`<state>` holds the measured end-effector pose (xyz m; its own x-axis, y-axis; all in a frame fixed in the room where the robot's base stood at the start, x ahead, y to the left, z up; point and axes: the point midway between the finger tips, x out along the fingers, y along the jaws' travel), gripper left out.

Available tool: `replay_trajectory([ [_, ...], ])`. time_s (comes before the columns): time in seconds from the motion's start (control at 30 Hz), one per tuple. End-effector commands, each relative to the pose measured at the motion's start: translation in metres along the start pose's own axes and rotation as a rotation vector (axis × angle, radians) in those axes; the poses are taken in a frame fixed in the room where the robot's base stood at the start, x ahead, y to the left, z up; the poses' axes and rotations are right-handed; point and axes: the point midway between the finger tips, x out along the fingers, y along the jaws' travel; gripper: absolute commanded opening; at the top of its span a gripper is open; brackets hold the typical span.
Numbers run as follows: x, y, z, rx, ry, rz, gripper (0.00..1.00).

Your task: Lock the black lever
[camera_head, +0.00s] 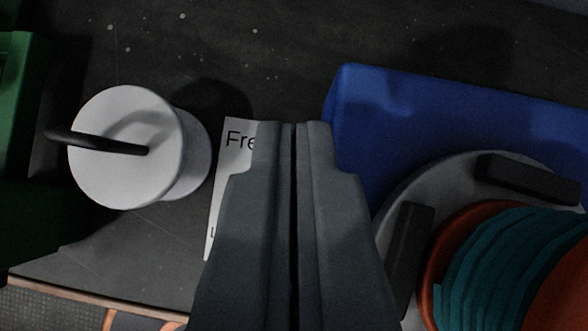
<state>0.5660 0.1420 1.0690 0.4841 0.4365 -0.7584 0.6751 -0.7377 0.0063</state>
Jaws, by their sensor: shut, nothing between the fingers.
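The black lever (98,142) is a thin dark handle on top of a white round knob base (110,180) at the left. It runs from about the middle of the white face out past its left edge, roughly level in the picture. My gripper (294,126) is at the centre bottom with its two grey fingers together and nothing between them. It is to the right of the lever and apart from it. The gripper partly covers a white label (237,140), of which the letters "Fre" show.
A green block (22,150) stands at the left edge. A blue box (430,115) is at the right. Below it is a grey round part (425,180) with black blocks and an orange and teal coil (500,265). Dark surface is clear at the top.

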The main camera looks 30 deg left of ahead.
Motion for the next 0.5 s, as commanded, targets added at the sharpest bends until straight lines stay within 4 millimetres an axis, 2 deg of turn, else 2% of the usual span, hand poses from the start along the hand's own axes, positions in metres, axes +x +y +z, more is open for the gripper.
replay_trajectory([
  [0.13,-0.008,-0.001,0.009,-0.005,0.09,0.011,0.0],
  [0.5,-0.024,-0.004,0.022,-0.007,0.087,0.008,0.0],
])
